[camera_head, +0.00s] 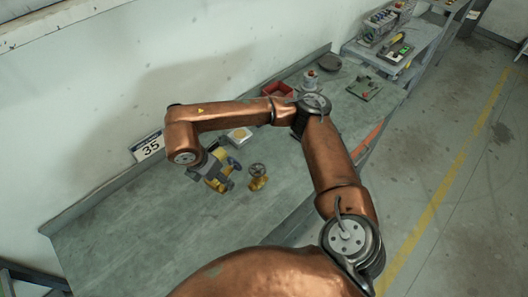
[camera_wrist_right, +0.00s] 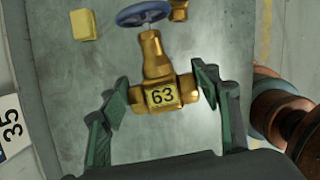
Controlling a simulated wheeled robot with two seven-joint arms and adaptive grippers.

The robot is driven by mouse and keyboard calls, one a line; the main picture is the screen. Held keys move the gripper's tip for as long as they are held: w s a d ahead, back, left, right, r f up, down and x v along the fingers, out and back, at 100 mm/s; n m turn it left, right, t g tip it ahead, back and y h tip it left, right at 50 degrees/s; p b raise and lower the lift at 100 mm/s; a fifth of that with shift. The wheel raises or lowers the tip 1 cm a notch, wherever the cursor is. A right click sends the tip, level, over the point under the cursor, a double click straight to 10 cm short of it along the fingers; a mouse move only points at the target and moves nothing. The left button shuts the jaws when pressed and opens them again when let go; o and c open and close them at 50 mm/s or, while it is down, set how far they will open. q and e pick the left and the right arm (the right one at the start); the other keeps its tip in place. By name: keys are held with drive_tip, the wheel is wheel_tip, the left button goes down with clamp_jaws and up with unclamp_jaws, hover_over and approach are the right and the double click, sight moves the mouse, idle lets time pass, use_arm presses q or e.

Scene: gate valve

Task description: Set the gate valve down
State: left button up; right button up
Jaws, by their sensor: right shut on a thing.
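The gate valve (camera_wrist_right: 158,78) is brass, with a blue handwheel (camera_wrist_right: 143,13) and a plate reading 63. In the wrist view it lies between the green finger pads of my right gripper (camera_wrist_right: 160,92), which is shut on the two ends of its body. In the head view the valve (camera_head: 222,185) shows partly below my right gripper (camera_head: 212,168), over the bench (camera_head: 130,232); the fingers hide part of it. I cannot tell whether it touches the bench top. My left gripper is not in view.
A second brass valve with a dark handwheel (camera_head: 258,171) stands close to the right. The wall sign 35 (camera_head: 148,147) is at left. The front-left bench is clear.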

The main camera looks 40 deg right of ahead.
drive_tip(key=shift+w+r+m, duration=0.1)
drive_tip(key=shift+m, duration=0.8)
drive_tip(key=shift+w+d+g, duration=0.15)
drive_tip(key=shift+d+g, duration=0.05)
drive_tip(key=shift+g, duration=0.1)
drive_tip(key=w+d+f, duration=0.2)
drive_tip(key=d+f, duration=0.1)
drive_tip(key=w+d+f, duration=0.2)
drive_tip(key=d+f, duration=0.1)
drive_tip(key=d, duration=0.1)
drive_tip(key=w+d+f, duration=0.3)
drive_tip(key=shift+d+p, duration=0.3)
drive_tip(key=x, duration=0.4)
drive_tip(key=shift+w+a, duration=0.15)
